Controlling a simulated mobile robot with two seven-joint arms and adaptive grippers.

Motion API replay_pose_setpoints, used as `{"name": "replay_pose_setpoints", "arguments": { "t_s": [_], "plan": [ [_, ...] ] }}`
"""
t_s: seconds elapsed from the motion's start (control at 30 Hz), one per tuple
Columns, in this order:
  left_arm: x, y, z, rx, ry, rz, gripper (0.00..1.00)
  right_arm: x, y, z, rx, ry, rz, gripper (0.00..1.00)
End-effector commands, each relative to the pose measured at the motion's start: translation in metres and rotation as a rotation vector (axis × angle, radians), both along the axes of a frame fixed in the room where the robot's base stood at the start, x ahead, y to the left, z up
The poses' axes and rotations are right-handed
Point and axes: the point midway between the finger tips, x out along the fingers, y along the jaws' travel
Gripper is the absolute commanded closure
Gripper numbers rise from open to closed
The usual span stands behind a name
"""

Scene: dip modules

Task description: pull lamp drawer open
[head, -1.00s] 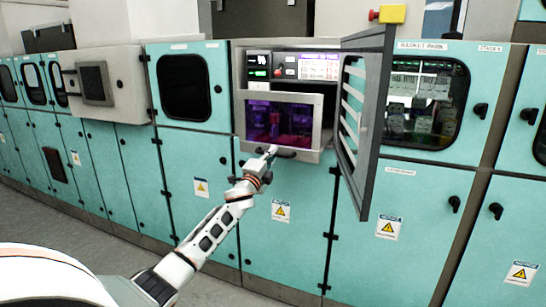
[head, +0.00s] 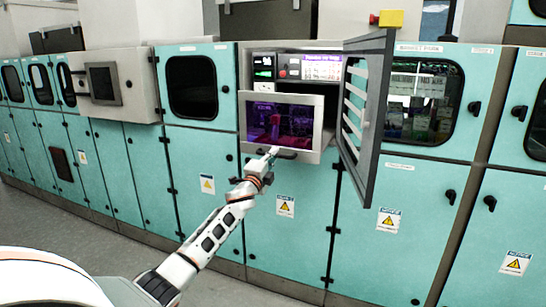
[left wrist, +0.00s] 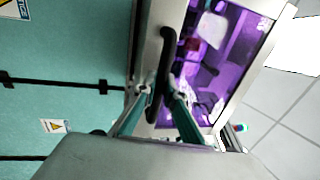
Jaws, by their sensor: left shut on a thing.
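The lamp drawer (head: 311,150) has a light metal front with a purple-lit window and a dark bar handle (head: 287,155) along its bottom edge. Its front stands out a little from the teal cabinet face. My left gripper (head: 272,151) is shut on the handle. In the left wrist view the fingers (left wrist: 159,97) close around the dark handle (left wrist: 165,58), with the drawer's purple window (left wrist: 215,60) beside them. The fingertips are partly hidden behind the handle. My right gripper is not in view.
A grey slatted door (head: 367,120) stands open just right of the drawer. A control panel (head: 285,68) sits above it. A box with a screen (head: 103,84) juts out at the left. Grey floor (head: 225,285) lies free in front of the cabinets.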

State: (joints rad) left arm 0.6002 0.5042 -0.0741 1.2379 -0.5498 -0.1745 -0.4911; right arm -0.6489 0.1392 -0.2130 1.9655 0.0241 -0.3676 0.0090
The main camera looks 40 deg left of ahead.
Motion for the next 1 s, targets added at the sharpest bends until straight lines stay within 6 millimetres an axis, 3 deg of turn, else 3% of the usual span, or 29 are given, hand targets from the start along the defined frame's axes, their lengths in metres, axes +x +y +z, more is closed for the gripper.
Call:
{"name": "replay_pose_setpoints", "arguments": {
  "t_s": [0.07, 0.1, 0.13, 0.57, 0.77, 1.0],
  "plan": [
    [0.000, 0.000, 0.000, 0.000, 0.000, 0.000, 1.00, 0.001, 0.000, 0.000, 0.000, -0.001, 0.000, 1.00],
    [0.000, 0.000, 0.000, 0.000, 0.000, 0.000, 0.85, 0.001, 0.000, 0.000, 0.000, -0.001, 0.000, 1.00],
    [0.000, 0.000, 0.000, 0.000, 0.000, 0.000, 0.83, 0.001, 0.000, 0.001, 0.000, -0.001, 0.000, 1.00],
    [-0.005, -0.001, -0.002, 0.001, 0.001, 0.001, 0.83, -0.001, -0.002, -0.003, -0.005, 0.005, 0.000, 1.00],
    [-0.029, -0.007, -0.007, 0.002, 0.001, -0.001, 0.83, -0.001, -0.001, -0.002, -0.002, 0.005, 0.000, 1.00],
    [-0.071, -0.017, -0.016, 0.001, 0.001, -0.001, 0.83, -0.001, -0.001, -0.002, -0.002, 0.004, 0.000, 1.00]
  ]
}}
